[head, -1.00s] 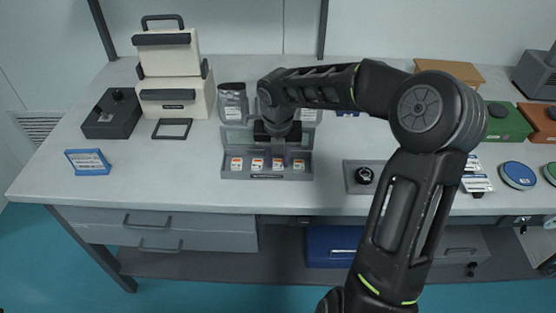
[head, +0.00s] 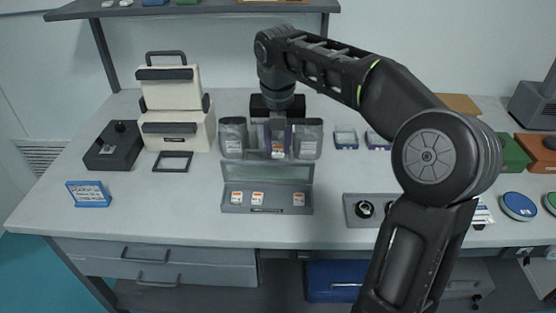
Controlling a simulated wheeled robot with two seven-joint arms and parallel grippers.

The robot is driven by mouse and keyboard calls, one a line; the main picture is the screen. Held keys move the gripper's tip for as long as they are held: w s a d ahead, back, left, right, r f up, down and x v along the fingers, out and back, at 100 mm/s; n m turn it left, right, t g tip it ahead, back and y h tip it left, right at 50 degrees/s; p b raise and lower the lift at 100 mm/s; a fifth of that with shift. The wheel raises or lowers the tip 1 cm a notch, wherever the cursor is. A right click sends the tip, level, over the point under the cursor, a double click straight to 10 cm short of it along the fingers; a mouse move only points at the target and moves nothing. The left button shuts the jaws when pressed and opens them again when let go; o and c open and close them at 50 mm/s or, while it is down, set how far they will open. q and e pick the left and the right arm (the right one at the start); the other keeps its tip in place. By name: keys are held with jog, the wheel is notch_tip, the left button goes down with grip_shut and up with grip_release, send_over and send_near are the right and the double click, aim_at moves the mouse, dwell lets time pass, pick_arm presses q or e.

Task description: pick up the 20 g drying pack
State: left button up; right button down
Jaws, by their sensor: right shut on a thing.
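My right gripper (head: 278,146) points down above the open grey case (head: 232,209) and is shut on a small white pack with an orange mark (head: 278,153). The gripper's fingers partly hide this pack, and its print is too small to read. The case holds three similar white-and-orange packs, two at the left (head: 237,198) (head: 257,198) and one at the right (head: 299,199). A gap shows between them, below the gripper. My left gripper is not in view.
A cream case (head: 176,130) and a dark box (head: 114,146) stand at the left. A grey plate with dark knobs (head: 354,222) lies at the right.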

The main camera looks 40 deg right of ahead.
jog(key=shift+r, duration=0.75)
